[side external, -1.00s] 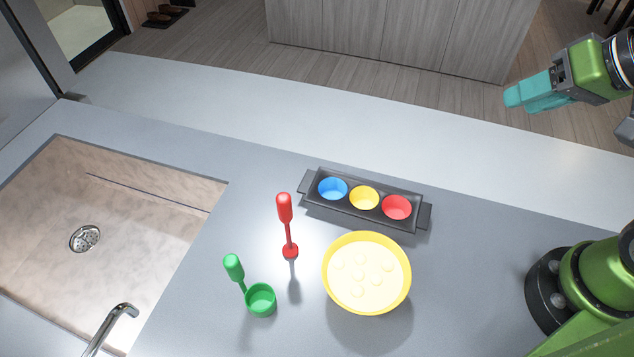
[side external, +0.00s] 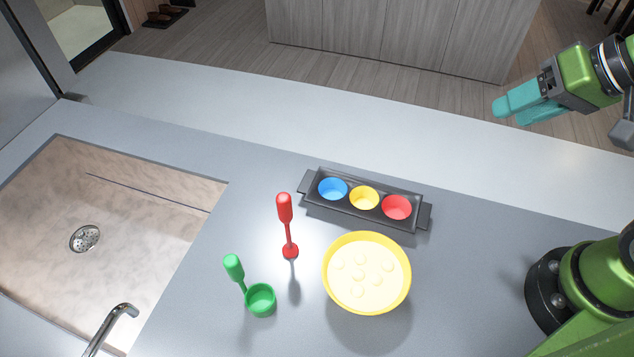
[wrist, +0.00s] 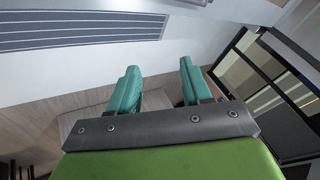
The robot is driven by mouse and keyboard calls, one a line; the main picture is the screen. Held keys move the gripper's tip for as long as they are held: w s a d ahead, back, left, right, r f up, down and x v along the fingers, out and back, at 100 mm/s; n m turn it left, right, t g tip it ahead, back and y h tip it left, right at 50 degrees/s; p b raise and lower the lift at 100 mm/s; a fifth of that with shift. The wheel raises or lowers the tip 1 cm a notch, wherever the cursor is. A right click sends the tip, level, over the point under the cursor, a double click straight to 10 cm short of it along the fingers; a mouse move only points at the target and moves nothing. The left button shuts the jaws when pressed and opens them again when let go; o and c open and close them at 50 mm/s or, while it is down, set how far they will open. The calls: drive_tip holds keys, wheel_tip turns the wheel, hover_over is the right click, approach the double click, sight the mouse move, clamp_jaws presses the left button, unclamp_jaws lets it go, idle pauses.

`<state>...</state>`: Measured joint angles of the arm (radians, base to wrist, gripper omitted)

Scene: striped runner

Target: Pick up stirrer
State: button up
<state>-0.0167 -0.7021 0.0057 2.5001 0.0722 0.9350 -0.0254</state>
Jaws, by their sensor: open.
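The red tool (side external: 287,222), which looks like the stirrer, stands upright on the grey counter in the side external view. It has a thick handle on top, a thin shaft and a small round foot. My gripper (side external: 513,113) is high at the upper right, well away from the red tool. Its teal fingers are apart with nothing between them. In the wrist view my gripper (wrist: 158,68) shows both fingers spread and empty. The red tool is not visible in the wrist view.
A green ladle-like scoop (side external: 260,299) stands front left of a yellow bowl (side external: 340,292) holding pale round lumps. A black tray (side external: 310,194) with blue, yellow and red cups lies behind. A sink (side external: 120,205) and faucet (side external: 110,325) are at left.

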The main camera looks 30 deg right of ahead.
sight(286, 211)
drive_tip(key=s+a+f+m+g+y, duration=0.25)
drive_tip(key=a+g+y, duration=0.3)
drive_tip(key=a, duration=0.65)
drive_tip(key=s+a+f+m+g+y, duration=0.1)
drive_tip(key=s+a+m+g+y, duration=0.2)
drive_tip(key=a+y, duration=0.65)
drive_tip(key=w+a+f+m+t+h, duration=0.2)
drive_tip(key=w+a+f+m+t, duration=0.4)
drive_tip(key=w+f+m+t, duration=0.65)
drive_tip(key=shift+m+g, duration=0.7)
drive_tip(key=shift+m, duration=0.2)
drive_tip(key=a, duration=0.2)
drive_tip(key=a+r, duration=0.1)
drive_tip(key=a, duration=0.1)
drive_tip(key=w+a+r, duration=0.1)
drive_tip(key=shift+a+r, duration=0.25)
drive_tip(key=shift+a, duration=0.15)
clamp_jaws()
